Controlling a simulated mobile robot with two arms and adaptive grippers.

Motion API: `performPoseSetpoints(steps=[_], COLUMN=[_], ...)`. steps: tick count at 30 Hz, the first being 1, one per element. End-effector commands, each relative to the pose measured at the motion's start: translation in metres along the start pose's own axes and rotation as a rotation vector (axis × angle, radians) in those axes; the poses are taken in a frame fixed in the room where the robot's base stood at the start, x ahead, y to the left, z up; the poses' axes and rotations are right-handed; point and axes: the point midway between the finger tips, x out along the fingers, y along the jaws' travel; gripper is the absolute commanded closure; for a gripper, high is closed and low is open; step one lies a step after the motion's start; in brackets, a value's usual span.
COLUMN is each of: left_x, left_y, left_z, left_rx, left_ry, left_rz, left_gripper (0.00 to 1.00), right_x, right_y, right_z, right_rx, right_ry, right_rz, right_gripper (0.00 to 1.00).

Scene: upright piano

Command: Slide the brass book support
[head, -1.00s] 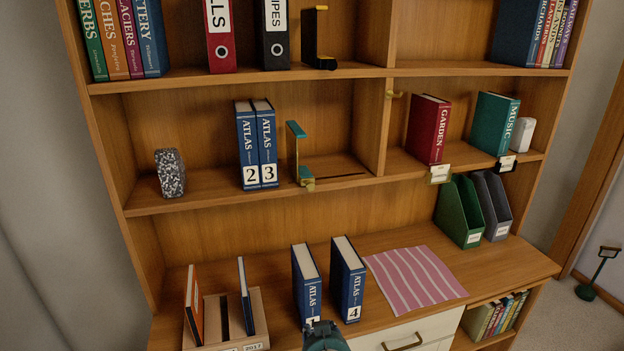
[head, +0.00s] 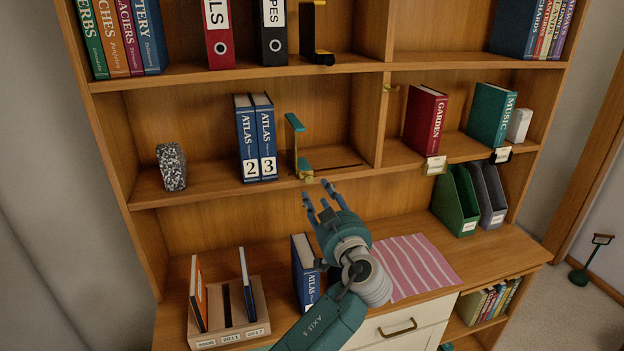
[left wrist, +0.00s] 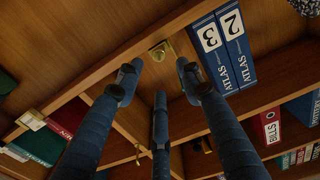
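The brass book support (head: 304,170) stands on the middle shelf, right of atlas volumes 2 (head: 246,140) and 3 (head: 265,138). It has a teal top and a brass foot at the shelf's front edge, beside a dark slot running right. In the left wrist view its brass end (left wrist: 160,50) shows at the shelf edge, beyond the fingertips. My left gripper (head: 318,197) is open and empty, its three fingers spread, just below and in front of the support's foot, seemingly apart from it. My right gripper is not in view.
Below, the desk holds another atlas (head: 304,275), a striped cloth (head: 420,265) and a wooden stand (head: 230,325) with thin books. A speckled block (head: 171,167) is at the shelf's left. A divider (head: 386,125) bounds the compartment on the right. Shelf right of the support is bare.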

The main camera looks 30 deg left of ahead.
Motion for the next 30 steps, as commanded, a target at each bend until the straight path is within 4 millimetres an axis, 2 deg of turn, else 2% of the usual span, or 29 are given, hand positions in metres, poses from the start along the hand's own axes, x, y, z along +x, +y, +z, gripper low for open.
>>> performPoseSetpoints(steps=[1, 6, 12, 23, 24, 28, 30], left_x=[0.012, 0.043, 0.067, 0.074, 0.074, 0.073, 0.073], left_y=[0.000, 0.000, 0.000, 0.001, 0.001, 0.001, 0.001], left_z=[-0.007, -0.005, -0.002, 0.001, 0.001, 0.001, 0.001], left_rx=[0.005, 0.004, 0.003, 0.001, 0.001, 0.001, 0.001], left_ry=[0.003, 0.000, -0.001, -0.003, -0.003, -0.003, -0.002], left_rz=[-0.001, 0.000, 0.001, 0.002, 0.002, 0.002, 0.002], left_gripper=[0.62, 0.62, 0.62, 0.62, 0.64, 0.90, 1.00], right_x=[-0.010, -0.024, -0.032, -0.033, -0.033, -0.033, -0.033], right_y=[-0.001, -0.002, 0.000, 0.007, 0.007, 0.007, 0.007], right_z=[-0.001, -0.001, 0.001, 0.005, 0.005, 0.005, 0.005], right_rx=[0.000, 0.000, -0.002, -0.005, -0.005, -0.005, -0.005], right_ry=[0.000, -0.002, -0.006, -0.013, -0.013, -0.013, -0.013], right_rz=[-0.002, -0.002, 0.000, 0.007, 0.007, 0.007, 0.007], right_gripper=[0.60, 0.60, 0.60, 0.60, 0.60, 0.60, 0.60])
